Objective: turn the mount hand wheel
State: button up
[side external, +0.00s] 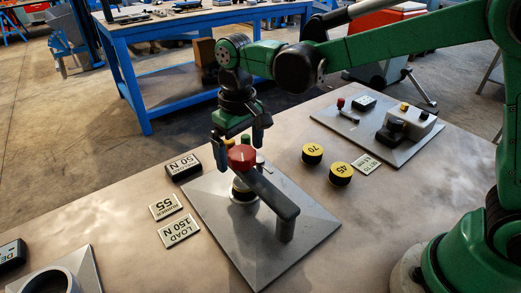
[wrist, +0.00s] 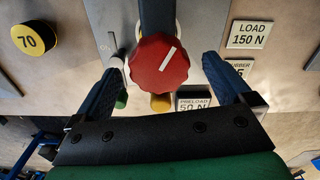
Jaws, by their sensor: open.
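The hand wheel, a round red knob (side external: 241,157) with a white line on top, sits at the end of a dark bar over a grey plate (side external: 215,218). It also shows in the wrist view (wrist: 159,62), its white line slanting up to the right. My gripper (side external: 240,160) is open, with its fingers on opposite sides of the red knob. In the wrist view a gap shows between the knob and each finger of my gripper (wrist: 164,66). What lies under the knob is mostly hidden.
The dark bar (side external: 272,195) runs to a post (side external: 285,230) on the plate. Small yellow (wrist: 160,102) and green (wrist: 121,101) parts are close to the knob. Label blocks (side external: 180,231) lie left of the plate; yellow-topped pucks (side external: 312,152) and another fixture (side external: 408,122) lie right.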

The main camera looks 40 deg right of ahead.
jog(key=shift+f, duration=0.25)
jog(key=c, duration=1.3)
jog(key=shift+o, duration=0.2)
jog(key=m, duration=0.5)
jog(key=shift+d, duration=0.1)
jog(key=shift+m, duration=2.5)
